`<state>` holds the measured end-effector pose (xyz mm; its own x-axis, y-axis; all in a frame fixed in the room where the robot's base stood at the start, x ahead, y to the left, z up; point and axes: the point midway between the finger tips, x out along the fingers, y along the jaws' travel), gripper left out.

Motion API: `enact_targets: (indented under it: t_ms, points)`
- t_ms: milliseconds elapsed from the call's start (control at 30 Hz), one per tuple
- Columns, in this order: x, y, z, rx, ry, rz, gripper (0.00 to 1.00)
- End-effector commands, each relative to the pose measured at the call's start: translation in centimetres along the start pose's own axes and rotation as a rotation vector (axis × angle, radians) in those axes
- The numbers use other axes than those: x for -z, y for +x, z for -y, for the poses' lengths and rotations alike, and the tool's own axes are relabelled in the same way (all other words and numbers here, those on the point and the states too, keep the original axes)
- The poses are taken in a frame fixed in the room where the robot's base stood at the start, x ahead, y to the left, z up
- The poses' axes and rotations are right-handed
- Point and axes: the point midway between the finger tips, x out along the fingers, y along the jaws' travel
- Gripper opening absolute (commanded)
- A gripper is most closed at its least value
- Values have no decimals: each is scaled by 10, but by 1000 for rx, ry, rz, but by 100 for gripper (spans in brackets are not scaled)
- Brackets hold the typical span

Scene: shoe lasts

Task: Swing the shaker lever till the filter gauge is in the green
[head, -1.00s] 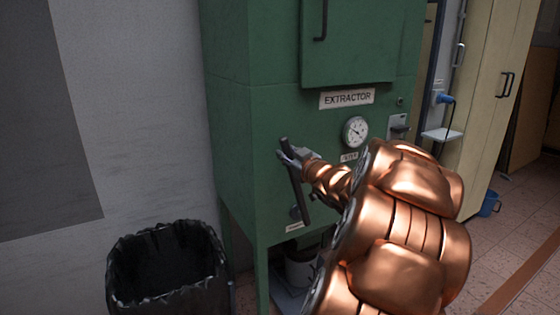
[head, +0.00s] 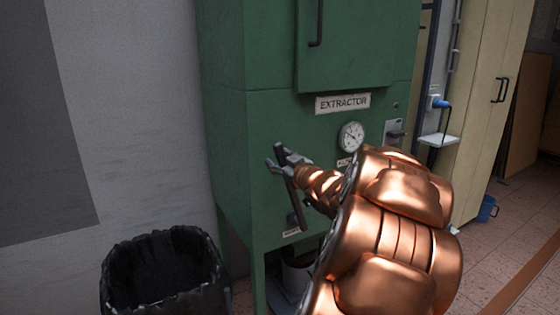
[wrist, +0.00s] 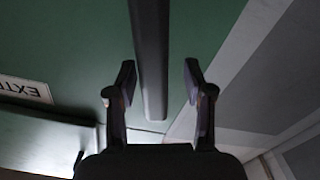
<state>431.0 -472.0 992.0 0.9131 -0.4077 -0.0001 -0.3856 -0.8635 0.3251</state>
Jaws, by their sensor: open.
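The shaker lever (head: 289,180) is a dark bar on the front of the green extractor cabinet (head: 260,120), leaning with its top to the left. My gripper (head: 284,160) is open around the upper part of the lever, one finger on each side. In the wrist view the lever (wrist: 150,60) runs between the two spread fingers (wrist: 159,72), with visible gaps on both sides. The round white filter gauge (head: 351,136) is up and right of the lever. Its needle is small, and I cannot make out a green zone. My copper arm partly covers the label below it.
A black-lined bin (head: 165,275) stands at the lower left, near the cabinet. A switch box (head: 395,131) sits right of the gauge. A bucket (head: 297,272) is under the cabinet. Cream lockers (head: 490,100) and a blue bucket (head: 487,208) are at the right.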

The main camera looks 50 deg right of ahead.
Motion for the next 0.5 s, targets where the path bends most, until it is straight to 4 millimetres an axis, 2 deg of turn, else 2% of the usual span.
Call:
enact_targets:
  t_ms: [267,500]
  points:
    - [0,-3,-1,-3,1,1,52]
    - [-1,-27,-2,-5,3,3,52]
